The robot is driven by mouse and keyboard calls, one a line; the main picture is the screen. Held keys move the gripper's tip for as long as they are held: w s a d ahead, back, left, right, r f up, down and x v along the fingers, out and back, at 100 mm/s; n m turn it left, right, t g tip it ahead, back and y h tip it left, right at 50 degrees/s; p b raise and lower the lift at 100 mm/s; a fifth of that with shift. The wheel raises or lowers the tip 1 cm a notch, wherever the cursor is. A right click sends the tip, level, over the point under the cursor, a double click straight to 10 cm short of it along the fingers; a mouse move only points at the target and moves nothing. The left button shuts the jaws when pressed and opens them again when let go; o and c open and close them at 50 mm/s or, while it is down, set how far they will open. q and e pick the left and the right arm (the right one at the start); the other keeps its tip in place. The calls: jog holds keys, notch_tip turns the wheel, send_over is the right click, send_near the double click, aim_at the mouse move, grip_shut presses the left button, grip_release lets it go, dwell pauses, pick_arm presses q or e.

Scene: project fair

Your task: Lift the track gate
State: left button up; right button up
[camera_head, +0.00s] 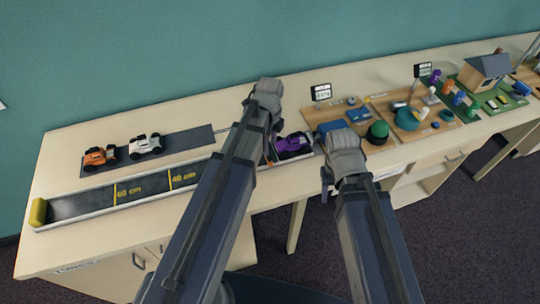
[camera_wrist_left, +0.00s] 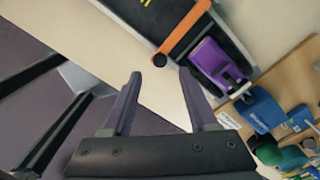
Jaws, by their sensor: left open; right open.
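The track gate is an orange bar (camera_wrist_left: 184,33) across the track in the left wrist view, with a dark round knob (camera_wrist_left: 159,60) at its near end. In the head view my left arm mostly hides the gate. The long dark track (camera_head: 130,188) has yellow distance marks. My left gripper (camera_wrist_left: 160,85) is open and empty, its fingertips just short of the knob and not closed on it. A purple toy car (camera_wrist_left: 210,62) sits on the track just beyond the gate. My right gripper (camera_head: 325,186) hangs at the table's front edge, mostly hidden by its arm, holding nothing visible.
An orange car (camera_head: 99,156) and a white car (camera_head: 146,144) stand on a dark strip behind the track. A yellow block (camera_head: 38,212) ends the track at left. Boards with a green dome (camera_head: 378,132), a teal bowl and a model house (camera_head: 486,70) fill the right.

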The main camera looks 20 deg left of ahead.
aim_at(270, 156)
pick_arm(q)
notch_tip(270, 156, down, 6)
jog(key=b, duration=0.4)
jog(key=shift+r+b, duration=0.15)
jog(key=shift+b, duration=0.2)
jog(key=shift+r, duration=0.1)
grip_shut()
dwell(0.9)
